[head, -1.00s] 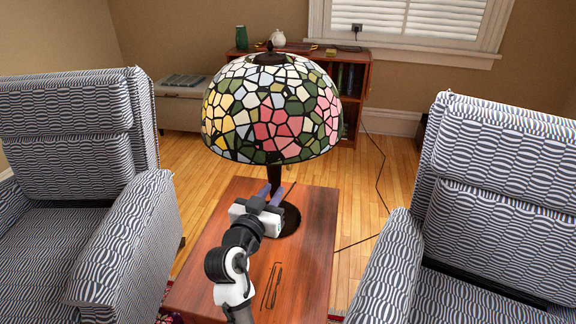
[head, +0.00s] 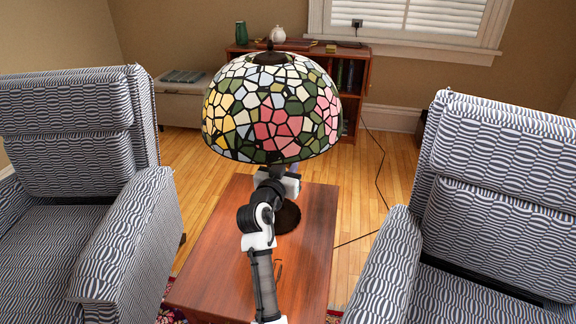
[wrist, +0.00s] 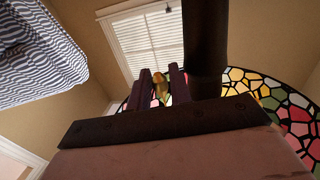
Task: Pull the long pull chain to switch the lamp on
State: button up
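The stained-glass lamp (head: 272,110) stands on the wooden side table; its dark stem shows large in the wrist view (wrist: 206,45). My gripper (wrist: 159,80) is under the shade, beside the stem; in the head view my arm and the shade mostly hide it. Its two dark fingers are apart. A small brass-coloured piece (wrist: 161,89), which looks like the end of a pull chain, shows between the fingers, with gaps beside it. I cannot tell whether it is the long chain or exactly how deep it sits. No chain links can be made out.
The side table (head: 215,250) stands between two striped armchairs, left (head: 120,240) and right (head: 400,260). A thin dark item lies on the table, partly behind my arm. A low bookcase (head: 357,90) stands behind, under the window. A cord runs across the floor at right.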

grip_shut()
jog(key=shift+f, duration=0.15)
jog(key=shift+f+b, duration=0.55)
jog(key=shift+b, duration=0.1)
grip_release()
jog(key=b+v, duration=0.2)
jog(key=v, duration=1.2)
